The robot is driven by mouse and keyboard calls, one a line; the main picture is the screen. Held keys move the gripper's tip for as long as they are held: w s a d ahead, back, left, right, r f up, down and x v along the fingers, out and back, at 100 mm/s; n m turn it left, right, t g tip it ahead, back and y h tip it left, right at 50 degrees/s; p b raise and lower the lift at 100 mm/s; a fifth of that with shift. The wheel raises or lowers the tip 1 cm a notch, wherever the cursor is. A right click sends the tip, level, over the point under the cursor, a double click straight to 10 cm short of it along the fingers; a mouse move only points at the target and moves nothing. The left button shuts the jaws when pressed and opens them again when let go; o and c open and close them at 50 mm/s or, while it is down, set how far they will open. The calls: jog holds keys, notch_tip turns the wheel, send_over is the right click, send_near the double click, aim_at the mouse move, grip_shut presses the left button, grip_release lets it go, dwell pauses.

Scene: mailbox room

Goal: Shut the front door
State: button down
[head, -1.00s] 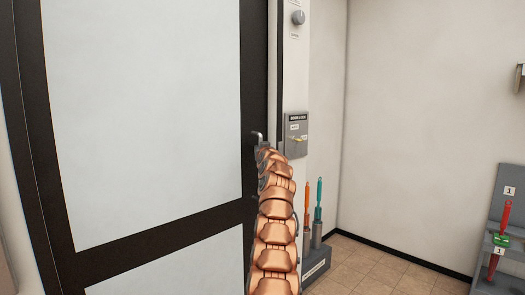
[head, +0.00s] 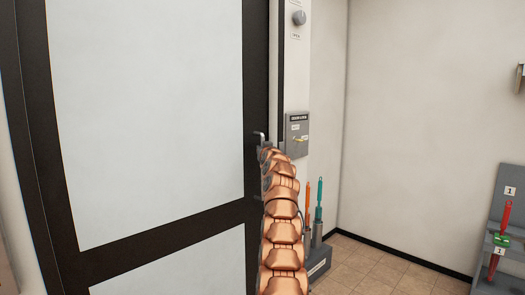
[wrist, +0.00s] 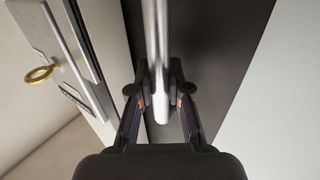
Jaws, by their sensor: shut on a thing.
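The front door (head: 222,225) has a dark frame and pale panels and fills the left of the head view. Its dark edge stile (head: 257,60) stands close to the jamb, with a narrow light strip between them; I cannot tell whether it is fully closed. The metal door handle (wrist: 160,50) is a bar in the wrist view, and its top shows in the head view (head: 261,137). My gripper (wrist: 161,98) is shut on the handle, one finger on each side. In the head view my arm hides most of the gripper.
A grey lock box (head: 297,128) with a brass key (wrist: 40,74) is on the wall right of the door. A round knob (head: 299,18) is above it. A grey holder (head: 318,262) with orange and teal-handled tools stands below. A grey rack (head: 508,235) is at far right; tiled floor lies between.

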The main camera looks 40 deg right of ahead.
jog(key=c, duration=1.2)
grip_release()
jog(key=shift+s+d+r, duration=0.1)
jog(key=shift+s+d, duration=0.05)
jog(key=shift+d, duration=0.1)
jog(key=shift+o, duration=0.5)
jog(key=shift+a, duration=0.1)
jog(key=shift+s+a, duration=0.1)
jog(key=shift+a, duration=0.05)
